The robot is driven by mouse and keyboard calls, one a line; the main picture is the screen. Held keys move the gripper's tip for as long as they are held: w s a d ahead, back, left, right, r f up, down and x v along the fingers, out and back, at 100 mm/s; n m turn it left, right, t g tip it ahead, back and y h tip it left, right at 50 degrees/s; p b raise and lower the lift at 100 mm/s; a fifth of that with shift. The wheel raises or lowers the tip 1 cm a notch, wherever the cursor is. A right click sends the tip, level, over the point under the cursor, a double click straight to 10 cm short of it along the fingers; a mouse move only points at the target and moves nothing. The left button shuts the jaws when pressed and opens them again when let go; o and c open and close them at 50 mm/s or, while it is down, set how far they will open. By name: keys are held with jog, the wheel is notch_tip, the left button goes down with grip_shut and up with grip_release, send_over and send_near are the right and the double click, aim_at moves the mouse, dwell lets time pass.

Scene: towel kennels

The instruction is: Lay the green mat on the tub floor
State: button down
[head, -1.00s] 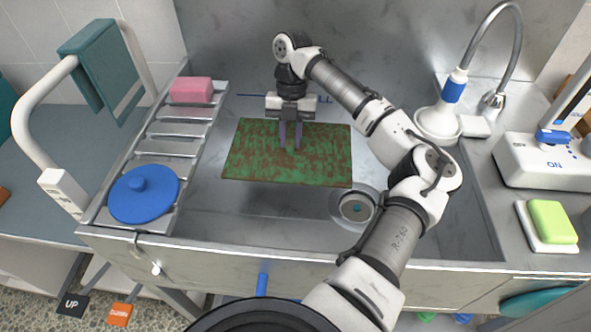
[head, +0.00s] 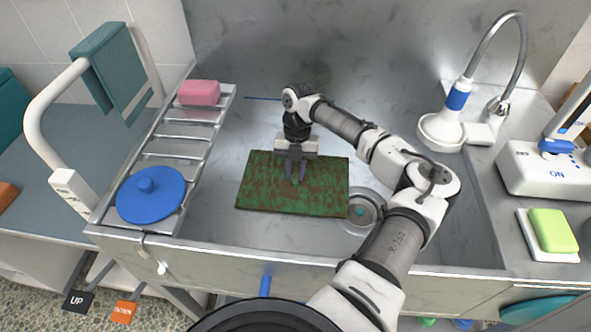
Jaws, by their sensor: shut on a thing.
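The green mat (head: 265,190), mottled with brown, is a flat rectangle in the middle of the steel tub (head: 230,228). My gripper (head: 295,180) is over the mat's middle with its fingers pointing down and shut on it. The mat looks level and close to the tub floor. I cannot tell whether its whole underside touches the floor. Its right edge is beside the round drain (head: 362,211), and its front right corner comes close to or slightly over the drain's rim.
A slatted rack (head: 181,145) on the tub's left holds a blue lid (head: 150,194) and a pink sponge (head: 199,92). A shower head (head: 440,130) stands at the right rim, near a green soap block (head: 552,230).

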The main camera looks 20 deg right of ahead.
jog(key=shift+f, duration=0.1)
jog(key=c, duration=1.2)
grip_release()
jog(key=shift+c, duration=0.2)
jog(key=b+v, duration=0.1)
jog(key=v, duration=1.1)
jog(key=shift+b, duration=0.4)
